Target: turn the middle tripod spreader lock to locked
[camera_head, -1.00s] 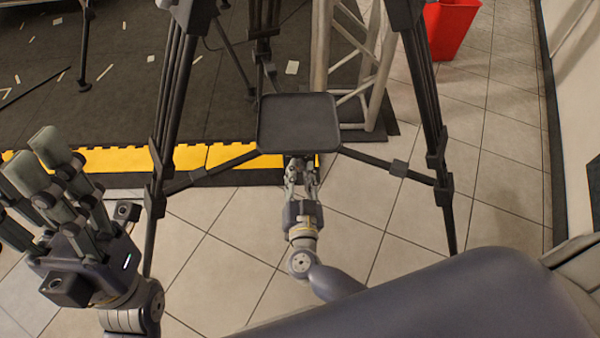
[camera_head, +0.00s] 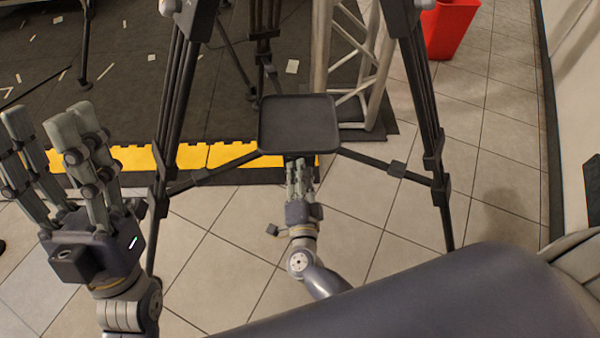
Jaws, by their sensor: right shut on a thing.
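The tripod stands in front of me, its black legs spread (camera_head: 428,110) and its dark spreader arms (camera_head: 375,162) meeting under a flat black square plate (camera_head: 298,124) in the middle. My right gripper (camera_head: 299,165) reaches up from below to the plate's near edge. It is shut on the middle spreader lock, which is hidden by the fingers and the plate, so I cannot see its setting. My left gripper (camera_head: 48,125) is at the left, fingers pointing up and apart, open and empty, left of the tripod's left leg.
A yellow-edged black mat (camera_head: 130,158) lies behind the tripod. A metal truss (camera_head: 365,60) stands behind the plate, and a red bin (camera_head: 449,27) is at the back right. A wall (camera_head: 575,90) bounds the right side. Tiled floor between is clear.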

